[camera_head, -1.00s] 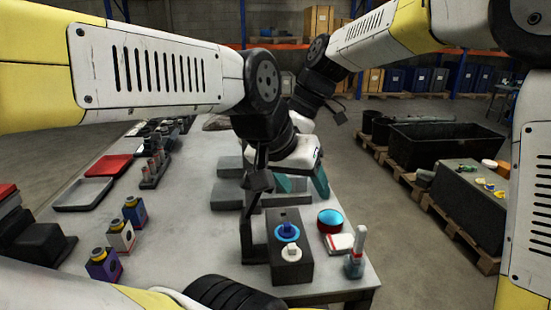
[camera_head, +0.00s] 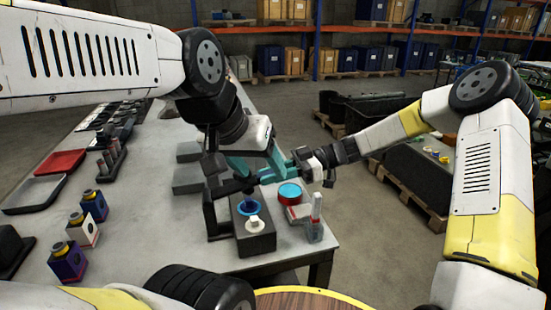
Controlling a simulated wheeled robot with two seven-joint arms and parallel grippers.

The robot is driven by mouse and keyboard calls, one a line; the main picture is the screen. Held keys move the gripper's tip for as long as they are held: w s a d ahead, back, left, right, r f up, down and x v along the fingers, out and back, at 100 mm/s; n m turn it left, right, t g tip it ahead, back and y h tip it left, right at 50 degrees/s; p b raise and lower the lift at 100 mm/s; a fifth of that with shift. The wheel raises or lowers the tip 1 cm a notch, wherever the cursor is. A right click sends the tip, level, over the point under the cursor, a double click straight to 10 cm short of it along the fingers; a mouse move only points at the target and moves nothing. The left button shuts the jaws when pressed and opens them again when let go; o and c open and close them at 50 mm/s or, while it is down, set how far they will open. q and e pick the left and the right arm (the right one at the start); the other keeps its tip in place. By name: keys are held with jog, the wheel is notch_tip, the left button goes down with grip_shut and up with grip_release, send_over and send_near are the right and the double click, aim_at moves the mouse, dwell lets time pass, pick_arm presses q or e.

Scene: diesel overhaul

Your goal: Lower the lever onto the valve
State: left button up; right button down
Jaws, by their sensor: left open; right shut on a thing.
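The dark block (camera_head: 262,243) stands on the table's near right end. On its top are a blue round valve part (camera_head: 246,208) and a white knob (camera_head: 254,223). A black upright frame (camera_head: 211,217) stands at the block's left. The black lever (camera_head: 236,187) is just above and behind the blue part; whether it touches is unclear.
A red tin with blue inside (camera_head: 289,194), a red and white box (camera_head: 298,214) and a clear bottle (camera_head: 315,222) stand right of the block. Several small bottles (camera_head: 95,206) and trays (camera_head: 33,194) are at the left. The table (camera_head: 150,220) is clear between.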

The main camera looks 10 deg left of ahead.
jog(key=shift+w+d+f+g+y, duration=0.1)
jog(key=shift+f+g+y, duration=0.35)
jog(key=shift+f, duration=0.6)
jog(key=shift+w+d+f+g+y, duration=0.15)
jog(key=shift+f+y, duration=0.5)
jog(key=shift+f, duration=0.35)
jog(key=shift+s, duration=0.1)
jog(key=c, duration=1.3)
grip_release()
jog(key=shift+a, duration=0.1)
jog(key=v, duration=0.7)
jog(key=shift+d, duration=0.4)
